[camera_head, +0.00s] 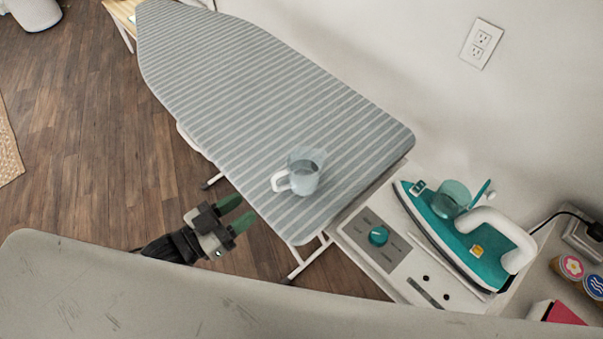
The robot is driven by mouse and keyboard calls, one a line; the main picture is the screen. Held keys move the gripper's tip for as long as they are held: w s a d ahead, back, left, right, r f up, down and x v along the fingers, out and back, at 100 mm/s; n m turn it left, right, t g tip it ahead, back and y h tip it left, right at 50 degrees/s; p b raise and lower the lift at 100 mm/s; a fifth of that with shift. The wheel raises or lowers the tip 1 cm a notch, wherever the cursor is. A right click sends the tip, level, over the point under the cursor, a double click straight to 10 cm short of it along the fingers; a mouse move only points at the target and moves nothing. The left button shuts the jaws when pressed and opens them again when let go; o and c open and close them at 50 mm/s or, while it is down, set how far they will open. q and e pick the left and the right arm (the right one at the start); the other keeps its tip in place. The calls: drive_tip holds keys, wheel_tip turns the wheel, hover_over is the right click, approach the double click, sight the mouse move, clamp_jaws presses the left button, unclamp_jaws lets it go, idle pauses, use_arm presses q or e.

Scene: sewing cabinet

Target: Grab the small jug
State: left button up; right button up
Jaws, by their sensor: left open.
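The small jug (306,172) is a clear, see-through cup with a white handle on its left side. It stands upright on the striped ironing board (225,72), near the board's front right end. My left gripper (239,213) has green fingers that are apart with nothing between them. It is to the left of and nearer than the jug, beside the board's left edge, with a clear gap to the jug. My right gripper does not show.
A teal iron (483,250) with a white handle stands on a pale cabinet (352,249) to the right. A control panel with a teal knob (378,236) is beside it. A wall with an outlet (481,43) rises behind. The board around the jug is clear.

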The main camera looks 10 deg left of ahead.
sight(276, 188)
use_arm(q)
drive_tip(key=x, duration=0.3)
drive_tip(key=shift+w+d, duration=0.15)
drive_tip(key=shift+w, duration=0.2)
drive_tip(key=shift+w+d+p, duration=0.3)
drive_tip(key=shift+p, duration=0.1)
drive_tip(key=p+x, duration=0.1)
drive_tip(key=x, duration=0.3)
drive_tip(key=shift+w+f, duration=0.1)
drive_tip(key=shift+w, duration=0.15)
drive_tip(key=shift+w+d+f, duration=0.1)
drive_tip(key=shift+w+d, duration=0.05)
drive_tip(key=shift+d, duration=0.05)
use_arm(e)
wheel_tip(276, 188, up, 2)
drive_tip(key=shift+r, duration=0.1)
use_arm(q)
drive_tip(key=shift+a, duration=0.1)
drive_tip(key=shift+c, duration=0.4)
clamp_jaws()
